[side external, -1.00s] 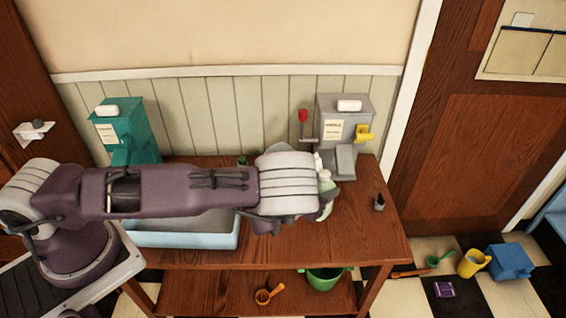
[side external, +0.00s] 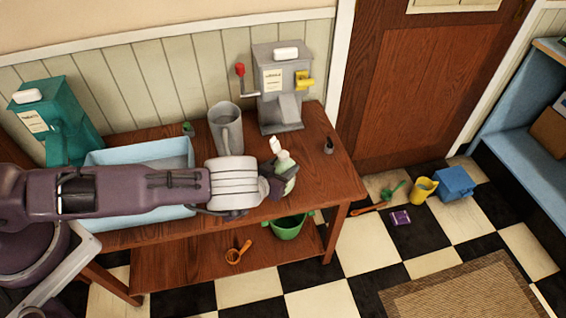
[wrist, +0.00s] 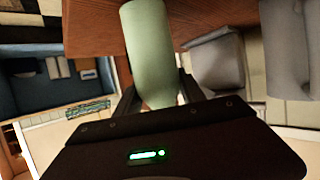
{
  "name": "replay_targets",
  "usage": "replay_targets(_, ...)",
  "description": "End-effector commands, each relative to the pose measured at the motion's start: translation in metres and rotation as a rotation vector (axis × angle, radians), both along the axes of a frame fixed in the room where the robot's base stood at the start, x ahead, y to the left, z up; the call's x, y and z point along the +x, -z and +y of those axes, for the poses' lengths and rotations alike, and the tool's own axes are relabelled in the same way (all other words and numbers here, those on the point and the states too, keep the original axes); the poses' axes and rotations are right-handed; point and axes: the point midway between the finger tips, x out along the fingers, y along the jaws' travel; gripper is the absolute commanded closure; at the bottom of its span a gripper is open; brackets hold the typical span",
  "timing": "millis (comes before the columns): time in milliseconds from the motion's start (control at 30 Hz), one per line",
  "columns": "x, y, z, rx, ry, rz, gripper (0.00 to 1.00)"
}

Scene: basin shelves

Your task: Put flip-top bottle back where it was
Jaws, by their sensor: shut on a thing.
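The flip-top bottle (side external: 285,166) is pale green with a white top. It leans slightly in the side view, in front of the grey dispenser and over the right part of the table. My gripper (side external: 276,184) is shut on it, with the fingers partly hidden by my wrist and the bottle. In the wrist view the bottle's green body (wrist: 150,45) lies between the two dark fingers of my gripper (wrist: 158,88). I cannot tell whether its base touches the table.
A grey dispenser (side external: 282,90) and grey pitcher (side external: 226,130) stand behind the bottle. A small dark object (side external: 328,146) is to its right. A light-blue basin (side external: 140,160) is left. Bare tabletop (side external: 318,175) lies to the right. A green pot (side external: 288,228) is below.

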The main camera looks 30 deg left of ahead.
Motion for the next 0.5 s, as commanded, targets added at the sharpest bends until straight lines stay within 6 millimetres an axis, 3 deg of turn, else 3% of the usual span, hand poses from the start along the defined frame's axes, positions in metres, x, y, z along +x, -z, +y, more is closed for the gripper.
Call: replay_targets(500,0.0006,0.0040,-0.0003,-0.001,0.001,-0.001,1.00)
